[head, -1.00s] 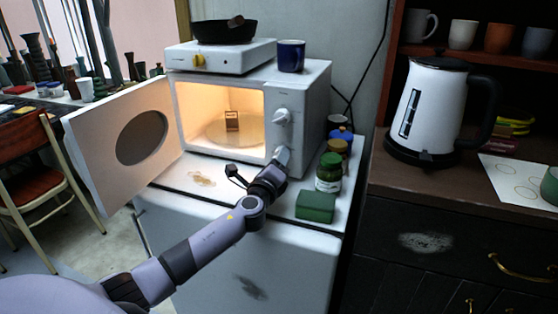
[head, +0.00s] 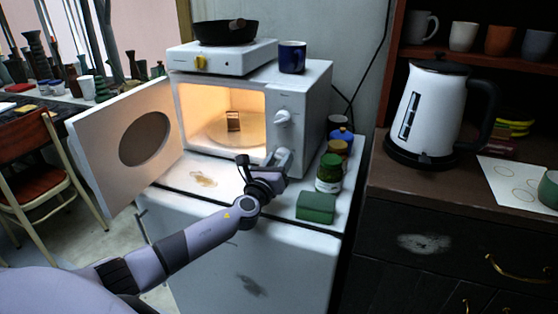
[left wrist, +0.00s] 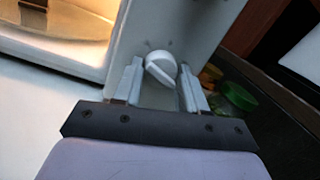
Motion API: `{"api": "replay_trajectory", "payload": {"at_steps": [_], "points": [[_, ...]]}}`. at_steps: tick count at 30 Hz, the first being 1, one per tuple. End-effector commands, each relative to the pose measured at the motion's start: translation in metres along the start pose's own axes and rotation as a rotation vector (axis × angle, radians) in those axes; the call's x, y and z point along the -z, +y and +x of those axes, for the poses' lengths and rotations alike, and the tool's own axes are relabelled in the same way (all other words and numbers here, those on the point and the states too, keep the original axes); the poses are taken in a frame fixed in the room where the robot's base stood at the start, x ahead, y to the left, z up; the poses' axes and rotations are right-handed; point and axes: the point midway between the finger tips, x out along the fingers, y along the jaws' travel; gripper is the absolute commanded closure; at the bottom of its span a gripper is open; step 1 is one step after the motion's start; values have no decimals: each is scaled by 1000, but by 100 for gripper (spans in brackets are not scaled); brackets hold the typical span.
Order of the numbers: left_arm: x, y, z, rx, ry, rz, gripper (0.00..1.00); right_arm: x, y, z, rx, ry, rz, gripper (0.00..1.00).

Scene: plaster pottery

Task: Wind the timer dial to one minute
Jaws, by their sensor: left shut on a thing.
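The white microwave (head: 318,110) stands with its door open and its inside lit. Two dials sit one above the other on its front right panel. The upper dial (head: 283,117) is uncovered in the head view. My right gripper is not in view.
The open door (head: 95,150) stands out to the left of my arm. A green-lidded jar (head: 329,172) and a green block (head: 316,207) are close to the gripper's right. A hot plate with a pan (head: 226,32) and a blue mug (head: 292,57) are on top.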

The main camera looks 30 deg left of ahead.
Motion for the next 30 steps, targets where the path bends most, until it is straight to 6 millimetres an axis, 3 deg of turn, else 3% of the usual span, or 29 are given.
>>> {"api": "replay_trajectory", "payload": {"at_steps": [14, 15, 17, 30], "points": [[1, 0, 0, 2, 4, 16, 89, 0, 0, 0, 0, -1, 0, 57], [1, 0, 0, 2, 4, 16, 52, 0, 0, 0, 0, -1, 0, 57], [1, 0, 0, 2, 4, 16, 34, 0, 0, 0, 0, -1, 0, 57], [0, 0, -8, 2, 2, 15, 34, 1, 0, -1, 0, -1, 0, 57]]}}
